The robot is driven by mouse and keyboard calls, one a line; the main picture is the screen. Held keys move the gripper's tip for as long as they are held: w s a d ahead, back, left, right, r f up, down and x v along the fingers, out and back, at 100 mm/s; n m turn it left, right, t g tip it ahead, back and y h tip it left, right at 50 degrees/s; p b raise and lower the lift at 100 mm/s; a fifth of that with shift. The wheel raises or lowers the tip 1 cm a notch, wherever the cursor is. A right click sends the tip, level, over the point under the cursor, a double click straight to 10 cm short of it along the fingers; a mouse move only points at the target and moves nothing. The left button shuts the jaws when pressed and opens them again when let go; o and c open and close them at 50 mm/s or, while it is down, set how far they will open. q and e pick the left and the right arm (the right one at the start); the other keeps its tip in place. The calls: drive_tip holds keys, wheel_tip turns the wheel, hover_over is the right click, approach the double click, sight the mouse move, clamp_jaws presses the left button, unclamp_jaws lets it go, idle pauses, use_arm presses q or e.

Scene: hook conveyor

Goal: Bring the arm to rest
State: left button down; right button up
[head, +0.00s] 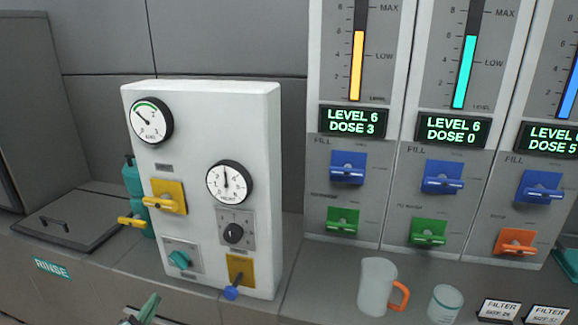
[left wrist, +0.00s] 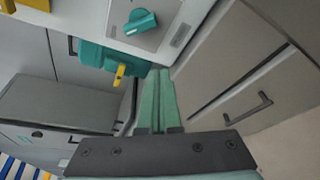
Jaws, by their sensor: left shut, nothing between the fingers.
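My right gripper is not in view.
The white panel carries gauges, yellow levers and a teal knob (head: 180,259). Dispensers with blue levers (head: 347,167) stand to the right. A mug with an orange handle (head: 377,287) and a cup (head: 445,304) stand on the counter. A hatch (head: 70,220) lies at left.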

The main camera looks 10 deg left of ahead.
use_arm(q)
drive_tip(key=s+d+f+m+g+h, duration=0.2)
drive_tip(key=s+d+f+m, duration=0.5)
drive_tip(key=s+d+m, duration=0.4)
drive_tip(key=s+d+f+m+g+h, duration=0.3)
drive_tip(key=s+d+f+m, duration=0.4)
drive_tip(key=s+d+m, duration=0.4)
drive_tip(key=d+m+g, duration=0.1)
drive_tip(key=d+m, duration=0.1)
drive_tip(key=m, duration=0.4)
drive_tip(key=shift+f, duration=0.35)
drive_tip(key=shift+d, duration=0.1)
